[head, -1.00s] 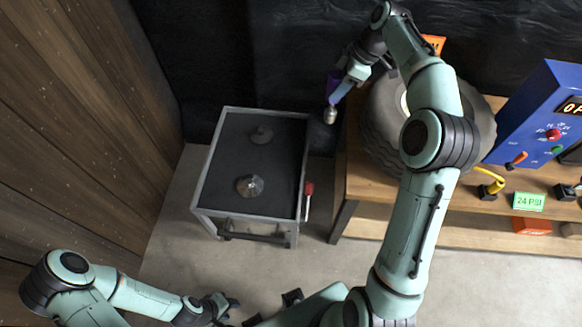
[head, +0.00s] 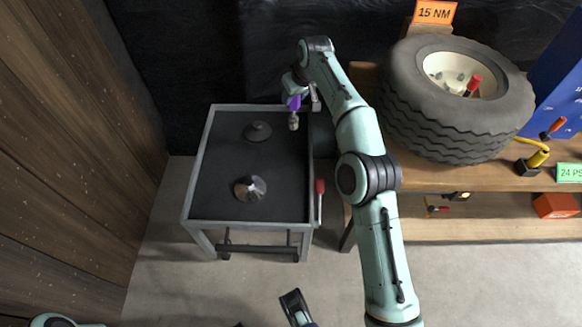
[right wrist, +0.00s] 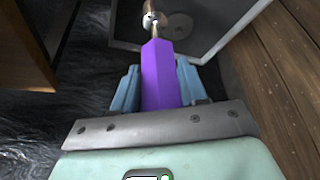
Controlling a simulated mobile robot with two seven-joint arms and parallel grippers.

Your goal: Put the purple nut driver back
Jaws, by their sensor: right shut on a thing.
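The purple nut driver (head: 294,103) is in my right gripper (head: 297,93), above the far right corner of the cart (head: 187,198). Its metal socket end points down toward the cart's dark top. In the right wrist view, the blue fingers of the gripper (right wrist: 158,88) close on both sides of the purple handle (right wrist: 160,72). The metal shaft and socket (right wrist: 152,20) point away, toward the cart top. Whether the socket touches anything is not clear.
A red-handled tool (head: 320,187) hangs at the cart's right side. A tyre (head: 445,110) lies on the wooden bench to the right. A wooden wall (head: 60,140) stands left.

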